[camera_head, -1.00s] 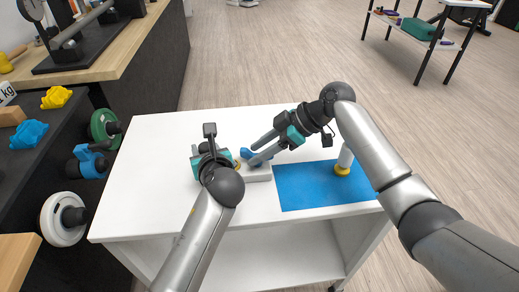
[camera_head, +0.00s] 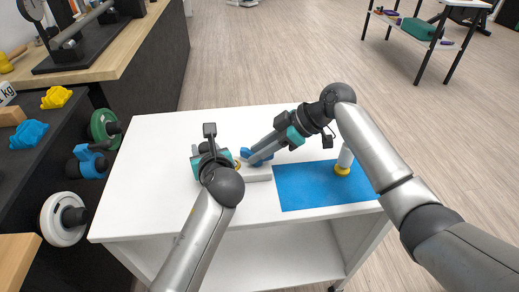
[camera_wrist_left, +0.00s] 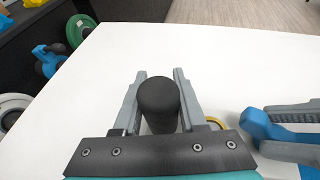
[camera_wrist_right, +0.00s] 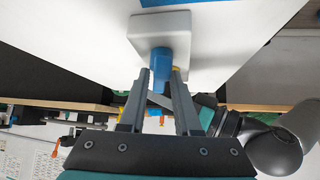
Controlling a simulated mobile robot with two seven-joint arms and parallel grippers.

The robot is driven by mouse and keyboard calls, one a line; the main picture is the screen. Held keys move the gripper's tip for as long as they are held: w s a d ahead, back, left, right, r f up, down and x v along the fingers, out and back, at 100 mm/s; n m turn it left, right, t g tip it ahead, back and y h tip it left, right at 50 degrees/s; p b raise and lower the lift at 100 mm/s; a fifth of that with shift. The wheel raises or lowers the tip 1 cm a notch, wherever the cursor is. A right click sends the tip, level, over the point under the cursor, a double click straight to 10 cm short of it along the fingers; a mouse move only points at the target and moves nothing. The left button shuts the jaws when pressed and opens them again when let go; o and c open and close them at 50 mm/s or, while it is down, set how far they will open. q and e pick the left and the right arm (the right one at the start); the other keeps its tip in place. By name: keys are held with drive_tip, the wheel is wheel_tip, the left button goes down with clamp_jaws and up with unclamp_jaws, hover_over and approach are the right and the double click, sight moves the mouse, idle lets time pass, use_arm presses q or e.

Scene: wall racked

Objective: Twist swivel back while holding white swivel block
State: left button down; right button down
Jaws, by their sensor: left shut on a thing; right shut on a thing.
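The white swivel block (camera_head: 258,174) sits on the white table, partly hidden behind my left gripper. Its blue swivel (camera_head: 245,153) stands out of it and shows as a blue post on the block in the right wrist view (camera_wrist_right: 160,68). My right gripper (camera_head: 255,156) reaches in from the right and is shut on the blue swivel. My left gripper (camera_wrist_left: 157,76) is shut on a black rounded cylinder (camera_wrist_left: 158,94); its fingers lie on either side of it. How this cylinder joins the block is hidden. A yellow ring (camera_wrist_left: 213,122) shows beside it.
A blue mat (camera_head: 305,190) lies right of the block, with a white post on a yellow foot (camera_head: 342,170) partly behind my right arm. The white table (camera_head: 150,170) is clear at left. A dark rack with weights (camera_head: 64,218) stands left of it.

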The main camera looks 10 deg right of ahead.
drive_tip(key=m+t, duration=0.2)
drive_tip(key=m, duration=0.1)
drive_tip(key=shift+s+h, duration=0.15)
drive_tip(key=shift+h, duration=0.25)
drive_tip(key=m+t+h, duration=0.1)
drive_tip(key=m, duration=0.1)
drive_tip(key=m+t+h, duration=0.1)
drive_tip(key=m, duration=0.1)
drive_tip(key=shift+s+a+m+t+h, duration=0.1)
drive_tip(key=shift+a+m+t+h, duration=0.05)
drive_tip(key=shift+m+t+h, duration=0.2)
drive_tip(key=m+h, duration=0.1)
drive_tip(key=m+t+h, duration=0.1)
drive_tip(key=m, duration=0.1)
drive_tip(key=shift+a+m+t, duration=0.15)
drive_tip(key=shift+m+t, duration=0.1)
drive_tip(key=shift+f+m+h, duration=0.1)
drive_tip(key=shift+m+h, duration=1.35)
drive_tip(key=shift+m, duration=0.45)
drive_tip(key=shift+s, duration=0.1)
drive_tip(key=c, duration=0.8)
unclamp_jaws()
